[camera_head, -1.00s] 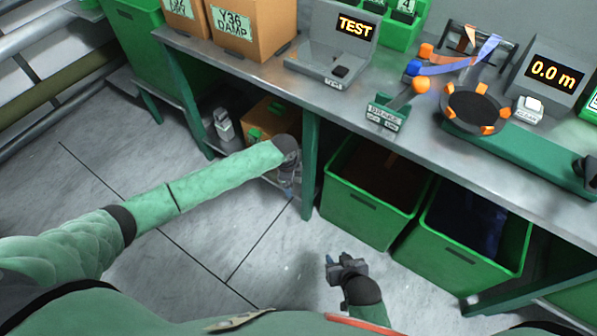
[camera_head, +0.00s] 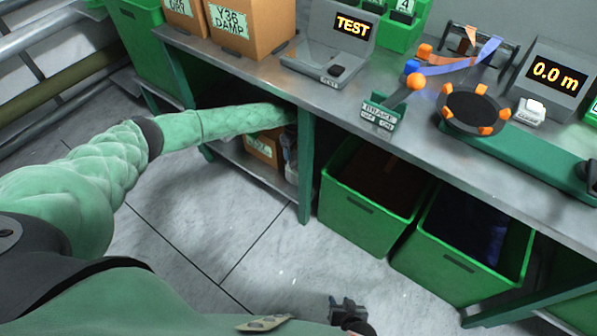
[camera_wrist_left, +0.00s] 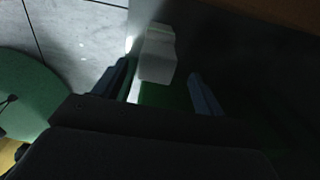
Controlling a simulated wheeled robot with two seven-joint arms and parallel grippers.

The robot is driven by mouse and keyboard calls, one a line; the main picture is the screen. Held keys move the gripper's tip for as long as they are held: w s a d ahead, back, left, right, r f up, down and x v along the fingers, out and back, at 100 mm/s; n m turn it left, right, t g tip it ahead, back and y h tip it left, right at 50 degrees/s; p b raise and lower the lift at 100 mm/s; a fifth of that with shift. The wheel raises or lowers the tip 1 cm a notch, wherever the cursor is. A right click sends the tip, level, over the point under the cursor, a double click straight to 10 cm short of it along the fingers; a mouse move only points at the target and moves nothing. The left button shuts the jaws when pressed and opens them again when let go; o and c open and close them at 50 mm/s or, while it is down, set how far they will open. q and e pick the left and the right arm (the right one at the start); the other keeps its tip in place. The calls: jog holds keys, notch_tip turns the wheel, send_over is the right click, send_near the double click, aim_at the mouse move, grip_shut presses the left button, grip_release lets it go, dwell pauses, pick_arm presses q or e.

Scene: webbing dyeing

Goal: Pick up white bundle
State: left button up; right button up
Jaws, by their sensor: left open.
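The white bundle (camera_wrist_left: 158,55) shows in the left wrist view, pale and blocky, on or against something green (camera_wrist_left: 165,95). My left gripper (camera_wrist_left: 160,82) is open, with one dark finger to each side of the bundle's near end; I cannot tell whether they touch it. In the head view my left arm reaches under the bench and hides the bundle, and the gripper is mostly hidden by the bench and its leg. My right gripper (camera_head: 346,308) is low at the bottom of the head view, away from the bench, too small to read its jaws.
The bench top (camera_head: 290,80) and green bench leg (camera_head: 306,165) stand close to my left arm. An orange box (camera_head: 264,148) sits on the lower shelf (camera_head: 258,172). Green bins (camera_head: 365,210) stand right of the leg. The floor in front is clear.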

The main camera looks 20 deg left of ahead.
aim_at(294, 155)
pick_arm(q)
jog(key=shift+s+d+f, duration=0.1)
jog(key=shift+s+f, duration=0.05)
jog(key=shift+f, duration=1.35)
jog(key=shift+s+f, duration=0.1)
jog(key=shift+f, duration=1.35)
jog(key=c, duration=1.5)
